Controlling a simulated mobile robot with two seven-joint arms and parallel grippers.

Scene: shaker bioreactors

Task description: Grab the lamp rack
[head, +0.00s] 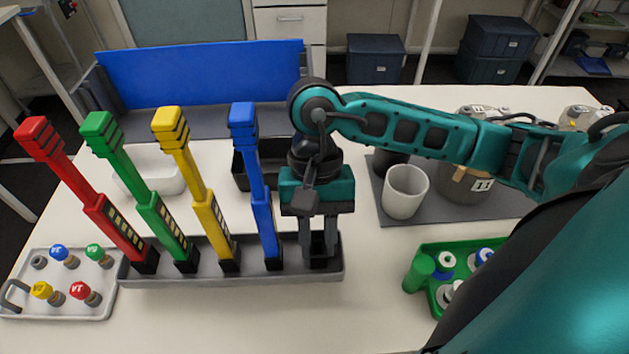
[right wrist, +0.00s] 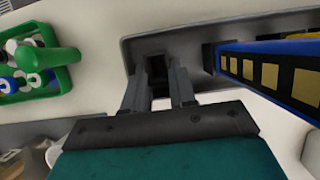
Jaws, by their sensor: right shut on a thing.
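The lamp rack (head: 205,279) is a long grey tray on the white table. Red (head: 103,215), green (head: 142,193), yellow (head: 198,188) and blue (head: 256,180) lamp sticks stand tilted in its black sockets. My right gripper (head: 319,252) points down at the rack's right end, where no lamp stands. Its fingers are shut around the black socket there, partly hidden by them. The right wrist view shows the rack (right wrist: 190,45) beyond the fingers (right wrist: 158,85), with the blue lamp (right wrist: 270,80) to the right. My left gripper is not in view.
A grey tray with coloured knobs (head: 100,308) lies left of the rack. A green crate (head: 437,297) with bottles stands at the right. A white cup (head: 404,191) stands on a dark mat (head: 390,218). A black bin (head: 240,172) and a white bowl (head: 152,168) are behind the lamps.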

